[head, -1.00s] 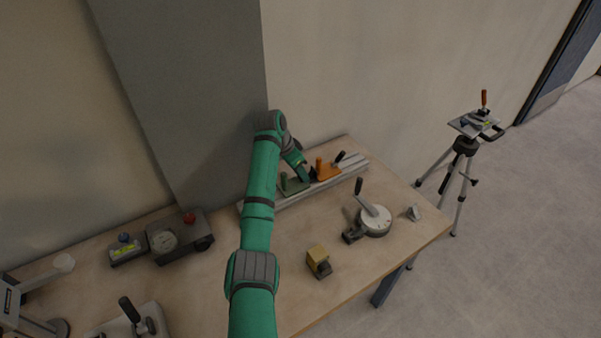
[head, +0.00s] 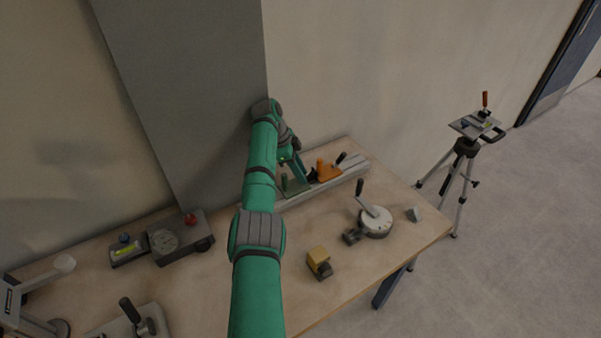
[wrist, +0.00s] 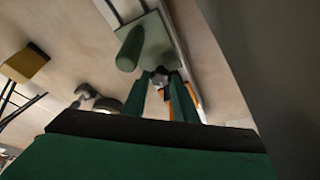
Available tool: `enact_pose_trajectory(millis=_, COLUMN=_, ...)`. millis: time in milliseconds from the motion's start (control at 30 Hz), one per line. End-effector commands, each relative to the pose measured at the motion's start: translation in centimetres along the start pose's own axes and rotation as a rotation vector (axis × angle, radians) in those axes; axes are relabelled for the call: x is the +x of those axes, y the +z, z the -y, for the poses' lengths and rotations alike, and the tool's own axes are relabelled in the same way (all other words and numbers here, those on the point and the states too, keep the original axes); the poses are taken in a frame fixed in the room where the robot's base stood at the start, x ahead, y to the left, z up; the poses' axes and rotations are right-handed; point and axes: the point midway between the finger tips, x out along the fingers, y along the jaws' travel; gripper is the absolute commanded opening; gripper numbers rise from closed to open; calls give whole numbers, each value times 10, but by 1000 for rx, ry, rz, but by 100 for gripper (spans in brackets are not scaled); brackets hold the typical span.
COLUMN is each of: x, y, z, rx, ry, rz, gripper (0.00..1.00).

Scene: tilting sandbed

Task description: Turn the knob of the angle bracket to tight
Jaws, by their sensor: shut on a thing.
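A green bracket plate (head: 290,187) with an upright green handle sits on the pale rail, and I take it for the angle bracket. In the wrist view its plate (wrist: 158,38) and rounded green handle (wrist: 129,50) show at the top. A small grey knob (wrist: 160,77) lies at the plate's near edge. My gripper (wrist: 166,88) has its two green fingers shut around this knob. In the head view my gripper (head: 302,174) is low at the rail, beside the bracket, and its fingertips are partly hidden. The knob's tightness cannot be read.
An orange fixture (head: 327,170) with a black handle stands close by on the rail (head: 352,166). A round dial with a lever (head: 375,222) and a yellow block (head: 318,256) are nearer on the bench. The wall (head: 340,70) is close behind my arm.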

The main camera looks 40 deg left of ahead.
Motion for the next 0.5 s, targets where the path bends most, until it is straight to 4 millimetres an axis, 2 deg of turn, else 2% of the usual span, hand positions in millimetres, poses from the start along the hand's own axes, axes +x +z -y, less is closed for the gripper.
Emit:
enact_pose_trajectory(millis=433, x=-1, y=1, z=1, rx=6, ry=0, rz=1, gripper=4)
enact_pose_trajectory(millis=467, x=-1, y=1, z=1, rx=6, ry=0, rz=1, gripper=33)
enact_pose_trajectory(millis=500, x=-1, y=1, z=1, rx=6, ry=0, rz=1, gripper=43)
